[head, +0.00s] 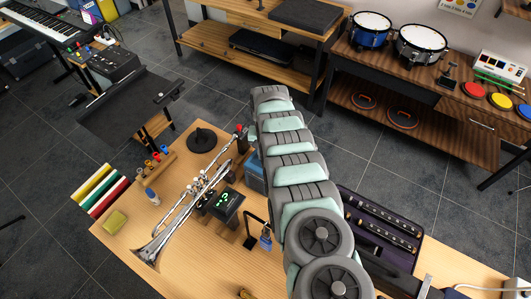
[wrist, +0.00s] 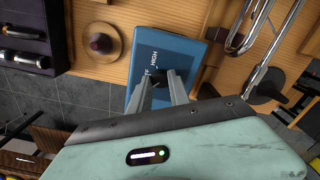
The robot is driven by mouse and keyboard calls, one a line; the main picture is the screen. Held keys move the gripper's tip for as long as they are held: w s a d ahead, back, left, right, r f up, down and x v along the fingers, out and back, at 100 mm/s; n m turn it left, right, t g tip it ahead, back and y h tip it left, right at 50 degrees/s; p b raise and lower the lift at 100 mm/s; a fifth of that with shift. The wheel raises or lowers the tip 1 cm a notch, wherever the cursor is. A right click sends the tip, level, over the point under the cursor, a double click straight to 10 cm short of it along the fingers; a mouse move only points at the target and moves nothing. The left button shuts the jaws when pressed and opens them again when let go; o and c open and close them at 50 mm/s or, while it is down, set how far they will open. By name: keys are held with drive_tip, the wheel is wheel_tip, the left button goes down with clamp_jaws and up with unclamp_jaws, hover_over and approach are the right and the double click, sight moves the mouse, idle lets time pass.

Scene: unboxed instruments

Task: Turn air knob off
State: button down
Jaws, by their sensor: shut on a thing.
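The knob (wrist: 158,75) is a small dark piece on top of a blue box (wrist: 143,50) with white lettering, in the wrist view. The box also shows in the head view (head: 254,184), partly hidden behind my arm. My gripper (wrist: 162,82) is over the box with its two grey fingers close together, shut on the knob. The fingers cover part of the knob, so I cannot tell which way it points. My gripper's fingers are hidden in the head view.
A silver trumpet (head: 187,213) lies beside the box on the wooden bench. A dark open case (head: 378,222) is right of my arm.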

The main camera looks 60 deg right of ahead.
drive_tip(key=m, duration=0.1)
drive_tip(key=m+b, duration=0.1)
drive_tip(key=shift+w+f+m, duration=0.1)
drive_tip(key=shift+f+m, duration=0.1)
drive_tip(key=shift+m, duration=0.2)
drive_tip(key=m+b, duration=0.2)
drive_tip(key=shift+f+m+b, duration=0.1)
drive_tip(key=shift+m+b, duration=0.2)
drive_tip(key=shift+b, duration=0.1)
drive_tip(key=m+b, duration=0.4)
drive_tip(key=shift+r, duration=0.2)
drive_tip(key=shift+r, duration=0.1)
drive_tip(key=c, duration=1.2)
unclamp_jaws()
